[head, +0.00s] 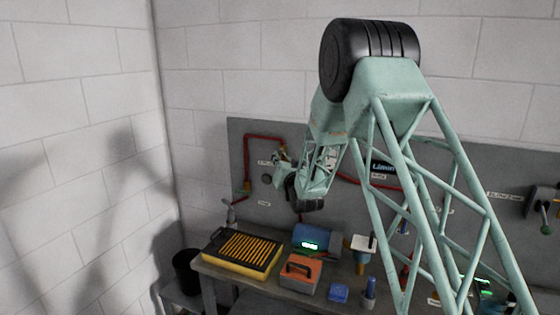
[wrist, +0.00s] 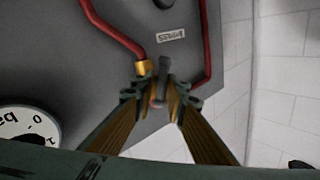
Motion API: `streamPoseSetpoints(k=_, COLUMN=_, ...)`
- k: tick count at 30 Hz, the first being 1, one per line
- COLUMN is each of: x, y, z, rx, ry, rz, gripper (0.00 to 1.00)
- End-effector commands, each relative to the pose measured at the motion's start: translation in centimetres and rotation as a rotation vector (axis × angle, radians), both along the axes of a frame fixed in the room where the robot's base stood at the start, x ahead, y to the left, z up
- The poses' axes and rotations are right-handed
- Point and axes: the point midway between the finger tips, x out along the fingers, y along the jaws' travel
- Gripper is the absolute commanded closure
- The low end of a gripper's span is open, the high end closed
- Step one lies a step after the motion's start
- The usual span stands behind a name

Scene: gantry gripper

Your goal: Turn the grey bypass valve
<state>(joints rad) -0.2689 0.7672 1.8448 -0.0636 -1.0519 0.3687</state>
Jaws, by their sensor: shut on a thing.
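The grey bypass valve handle (wrist: 163,70) shows in the wrist view as a short grey lever beside a brass fitting (wrist: 141,68) on a red pipe. A label reading BYPASS (wrist: 171,35) is on the grey panel just above it, upside down in this view. My gripper (wrist: 160,97) is shut on the handle, with one finger on each side of it. In the head view my gripper (head: 281,156) is at the upper left of the panel, against the red pipe. There the handle is too small and too covered to make out.
A round dial gauge (wrist: 27,128) is at the lower left of the wrist view. The grey panel (head: 240,128) carries red pipes. Below it, a workbench (head: 210,268) holds a yellow-black tray (head: 213,257), an orange box (head: 287,283) and a blue device (head: 325,234).

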Motion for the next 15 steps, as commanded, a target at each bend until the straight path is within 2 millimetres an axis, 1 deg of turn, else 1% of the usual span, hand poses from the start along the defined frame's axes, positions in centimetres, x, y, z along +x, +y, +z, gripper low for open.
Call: streamPoseSetpoints(k=15, x=0.02, y=0.08, z=-0.27, rx=0.067, ry=-0.024, rz=0.001, gripper=0.98)
